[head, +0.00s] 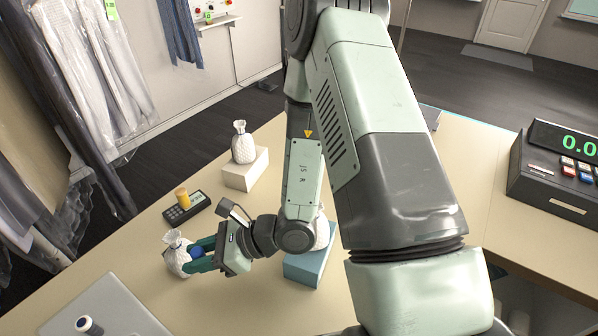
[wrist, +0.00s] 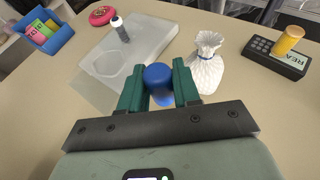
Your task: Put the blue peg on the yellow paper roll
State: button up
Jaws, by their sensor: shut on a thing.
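My gripper (head: 195,254) is shut on the blue peg (head: 197,252), with the peg between its two green fingers. In the wrist view the peg (wrist: 158,74) shows a rounded blue top between the fingertips (wrist: 159,88). Its lower end is partly hidden, and I cannot tell its height over the table. The yellow paper roll (head: 182,197) stands upright on a black card terminal (head: 187,208), beyond the gripper and apart from it. In the wrist view the roll (wrist: 288,40) is at the far right, on the terminal (wrist: 275,58).
A white tied bag (wrist: 206,66) stands close beside the fingers. Another bag (head: 243,146) stands on a pale box (head: 246,170). A blue block (head: 304,268) is below my arm. A cash register (head: 560,165) stands right.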

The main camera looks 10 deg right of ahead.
jog(key=w+d+r+m+t+h, duration=0.4)
jog(key=w+d+r+m+t, duration=0.15)
jog(key=w+d+r, duration=0.75)
jog(key=w+d+r+m+t+h, duration=0.45)
jog(key=w+d+r+m, duration=0.25)
jog(key=w+d+r, duration=0.6)
jog(key=w+d+f, duration=0.6)
jog(key=d+f, duration=0.1)
jog(key=f, duration=0.4)
jog(key=shift+t, duration=0.6)
jog(key=d+f, duration=0.2)
jog(key=f, duration=0.5)
jog(key=w+d+f, duration=0.1)
jog(key=d+f, duration=0.2)
jog(key=f, duration=0.4)
jog(key=d+f, duration=0.2)
jog(key=f, duration=0.4)
jog(key=shift+w+d+f, duration=0.2)
jog(key=shift+d+f, duration=0.05)
jog(key=shift+f, duration=2.15)
